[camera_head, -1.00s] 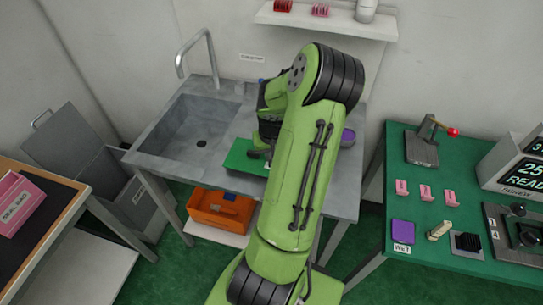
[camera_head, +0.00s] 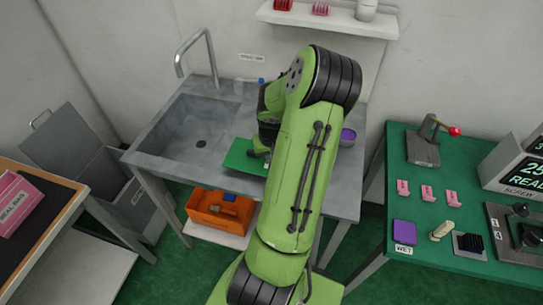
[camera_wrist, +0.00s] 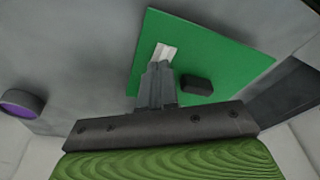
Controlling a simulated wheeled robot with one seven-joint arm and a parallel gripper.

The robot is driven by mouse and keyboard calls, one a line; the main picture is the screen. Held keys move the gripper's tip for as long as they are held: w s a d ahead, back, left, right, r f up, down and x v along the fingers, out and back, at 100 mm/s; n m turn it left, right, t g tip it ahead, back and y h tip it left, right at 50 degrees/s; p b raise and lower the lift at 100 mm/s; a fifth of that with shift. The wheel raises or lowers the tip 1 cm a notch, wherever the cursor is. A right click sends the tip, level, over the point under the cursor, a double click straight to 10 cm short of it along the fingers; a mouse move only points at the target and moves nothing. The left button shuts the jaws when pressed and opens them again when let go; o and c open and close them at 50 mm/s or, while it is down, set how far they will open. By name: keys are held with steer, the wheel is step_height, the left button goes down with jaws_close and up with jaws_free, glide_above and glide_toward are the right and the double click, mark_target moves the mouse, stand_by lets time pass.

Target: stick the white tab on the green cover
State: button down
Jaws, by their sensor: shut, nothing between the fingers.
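The green cover (camera_head: 240,155) lies flat on the metal sink counter, right of the basin. In the wrist view the green cover (camera_wrist: 225,60) fills the middle. A small white tab (camera_wrist: 165,51) lies on it, just beyond the fingertips. My gripper (camera_wrist: 158,70) is shut with nothing between its fingers, pointing down at the tab's near end. I cannot tell whether the fingertips touch the tab. A small dark block (camera_wrist: 197,85) sits on the cover beside the fingers. In the head view my arm hides part of the cover and the tab.
The sink basin (camera_head: 195,125) and faucet (camera_head: 197,52) are left of the cover. A purple-topped round container (camera_head: 348,137) stands right of my arm; it also shows in the wrist view (camera_wrist: 20,103). An orange toolbox (camera_head: 222,212) sits below the counter. A green bench (camera_head: 465,215) is at right.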

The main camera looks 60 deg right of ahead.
steer(key=w+d+p+v, duration=0.1)
steer(key=p+v, duration=0.4)
steer(key=v, duration=0.1)
steer(key=shift+r+p, duration=0.35)
steer(key=shift+r, duration=0.2)
steer(key=shift+s, duration=0.1)
steer(key=shift+a, duration=0.1)
